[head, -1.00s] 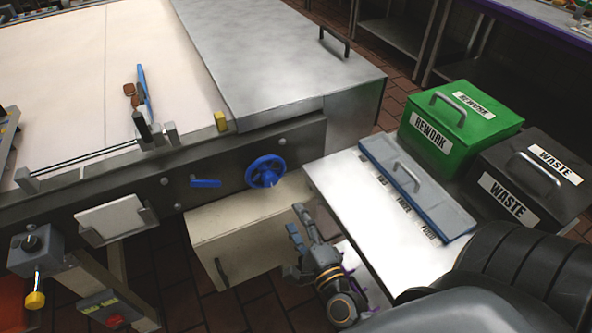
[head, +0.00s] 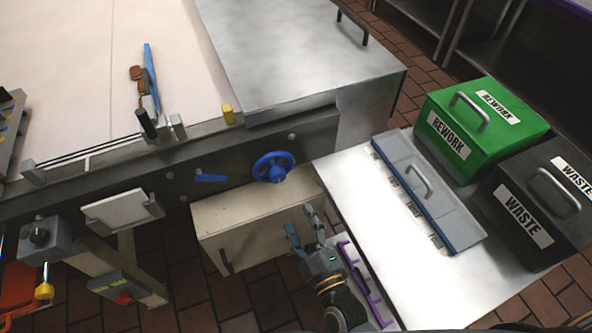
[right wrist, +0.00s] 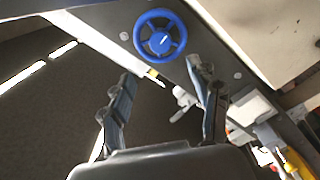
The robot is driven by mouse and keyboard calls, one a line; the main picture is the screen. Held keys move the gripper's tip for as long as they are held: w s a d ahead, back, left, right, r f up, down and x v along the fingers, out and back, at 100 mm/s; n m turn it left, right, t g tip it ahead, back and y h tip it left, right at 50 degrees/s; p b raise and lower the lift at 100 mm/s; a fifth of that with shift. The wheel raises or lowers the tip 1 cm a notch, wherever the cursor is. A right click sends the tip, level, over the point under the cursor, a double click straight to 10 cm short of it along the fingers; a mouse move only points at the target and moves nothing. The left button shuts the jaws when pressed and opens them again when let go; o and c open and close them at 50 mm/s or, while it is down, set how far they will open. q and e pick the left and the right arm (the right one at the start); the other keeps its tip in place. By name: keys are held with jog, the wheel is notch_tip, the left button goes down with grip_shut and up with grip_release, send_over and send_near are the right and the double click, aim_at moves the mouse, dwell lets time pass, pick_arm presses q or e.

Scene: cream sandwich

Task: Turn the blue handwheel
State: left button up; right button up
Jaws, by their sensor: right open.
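The blue handwheel (head: 273,167) is mounted on the dark side rail of the conveyor in the head view. It also shows at the top of the right wrist view (right wrist: 160,36), beyond the fingertips. My right gripper (head: 301,222) is open and empty, below and a little right of the wheel, and apart from it. In the right wrist view its two fingers (right wrist: 164,78) stand spread with nothing between them. My left gripper is not in view.
A blue lever (head: 211,178) sits left of the wheel. A cream box (head: 250,225) is under the rail. A metal side table (head: 385,240) with a blue-edged lidded tray stands right of my right gripper. The green rework bin (head: 480,130) and dark waste bin (head: 535,205) stand farther right.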

aim_at(279, 179)
jog(key=x, duration=1.3)
jog(key=shift+w+a, duration=0.15)
jog(key=shift+w, duration=0.15)
jog(key=shift+c, duration=0.3)
jog(key=c, duration=1.1)
